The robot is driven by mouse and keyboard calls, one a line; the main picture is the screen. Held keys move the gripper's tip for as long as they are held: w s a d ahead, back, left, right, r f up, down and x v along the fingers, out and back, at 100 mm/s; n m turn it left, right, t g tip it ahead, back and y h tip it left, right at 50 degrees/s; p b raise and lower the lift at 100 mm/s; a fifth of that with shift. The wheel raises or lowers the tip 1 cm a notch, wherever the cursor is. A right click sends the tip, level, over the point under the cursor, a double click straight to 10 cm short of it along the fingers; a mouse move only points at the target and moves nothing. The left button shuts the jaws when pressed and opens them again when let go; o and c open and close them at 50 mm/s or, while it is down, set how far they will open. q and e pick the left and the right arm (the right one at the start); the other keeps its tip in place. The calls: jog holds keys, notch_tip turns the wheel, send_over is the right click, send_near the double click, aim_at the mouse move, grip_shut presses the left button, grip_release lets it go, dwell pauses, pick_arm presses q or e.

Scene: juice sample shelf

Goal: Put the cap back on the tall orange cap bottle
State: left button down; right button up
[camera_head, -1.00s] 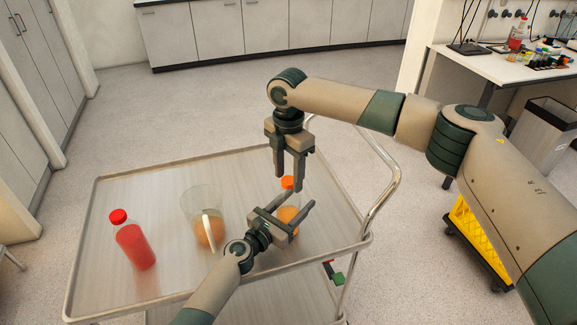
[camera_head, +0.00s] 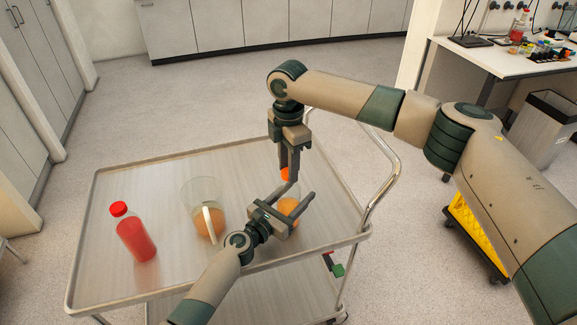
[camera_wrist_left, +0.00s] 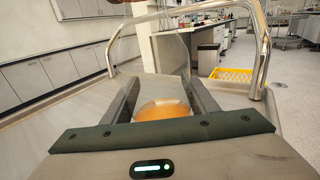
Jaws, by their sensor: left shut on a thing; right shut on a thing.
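The tall bottle (camera_head: 289,207) with orange juice stands at the right of the cart. My left gripper (camera_head: 292,209) is shut around its body. The left wrist view shows the clear bottle with orange juice (camera_wrist_left: 162,108) between the fingers; its top is out of frame. The orange cap (camera_head: 285,174) is at the fingertips of my right gripper (camera_head: 288,172), which points down from above and is shut on it. The cap is over the bottle's neck area; I cannot tell whether it touches the neck.
A clear beaker (camera_head: 202,190) with orange juice and a pale stick in it stands left of the bottle. A red bottle (camera_head: 135,236) with a red cap stands farther left. The cart tray (camera_head: 150,180) is bare behind them. A metal handle (camera_head: 385,190) rises at the right.

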jog(key=m, duration=0.4)
jog(key=shift+m, duration=0.4)
jog(key=m, duration=0.3)
jog(key=shift+f, duration=0.1)
jog(key=m, duration=0.8)
jog(key=o, duration=1.3)
jog(key=shift+c, duration=0.2)
notch_tip(320, 180, up, 12)
